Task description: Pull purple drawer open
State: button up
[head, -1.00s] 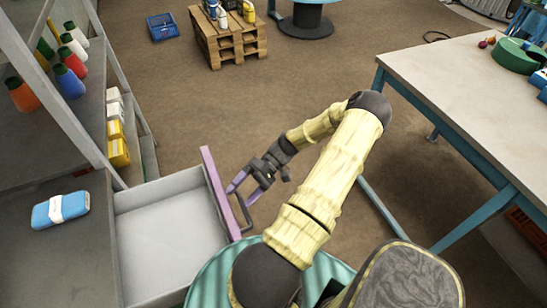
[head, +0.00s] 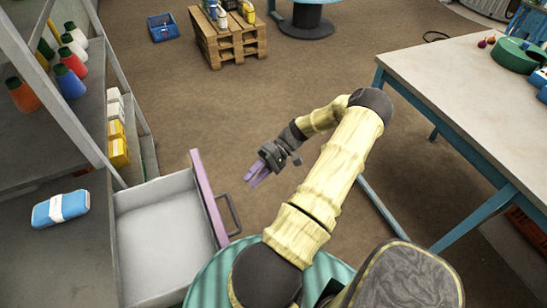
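The drawer with the purple front (head: 207,200) stands pulled out from the grey cabinet at the left. Its pale inside is empty. A dark bar handle (head: 235,214) sticks out from the right face of the front. My gripper (head: 254,177) is to the upper right of the handle, apart from it, with nothing held. Its two purple fingers point down and left, with a narrow gap showing between them.
A blue and white pack (head: 60,209) lies on the cabinet top. Shelves with bottles (head: 68,80) stand above it at left. A table (head: 460,95) with blue legs is at right. A pallet (head: 228,42) stands at the back. The brown floor between is clear.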

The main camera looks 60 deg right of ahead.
jog(key=f+b+v, duration=0.1)
jog(key=v, duration=0.7)
jog(key=shift+d, duration=0.4)
dwell(0.5)
jog(key=shift+w+r, duration=0.1)
dwell(0.6)
jog(key=w+a+r+n+g+h+p, duration=0.1)
jog(key=w+a+r+g+h, duration=0.3)
jog(key=a, duration=0.5)
jog(key=w+a+r+n+g+h+p, duration=0.1)
jog(key=w+a+r+g+h+p, duration=0.15)
jog(key=w+a+h, duration=0.45)
jog(key=s+a+r+t+h+p, duration=0.1)
jog(key=s+a+r+t, duration=0.1)
jog(key=a+r, duration=0.4)
jog(key=s+a+r+n+t+h+p, duration=0.1)
jog(key=a+r+t, duration=0.3)
jog(key=a, duration=0.8)
notch_tip(320, 180, up, 3)
jog(key=shift+s+f+h, duration=0.1)
jog(key=shift+s+h, duration=0.6)
jog(key=shift+s, duration=0.05)
jog(key=shift+t, duration=0.25)
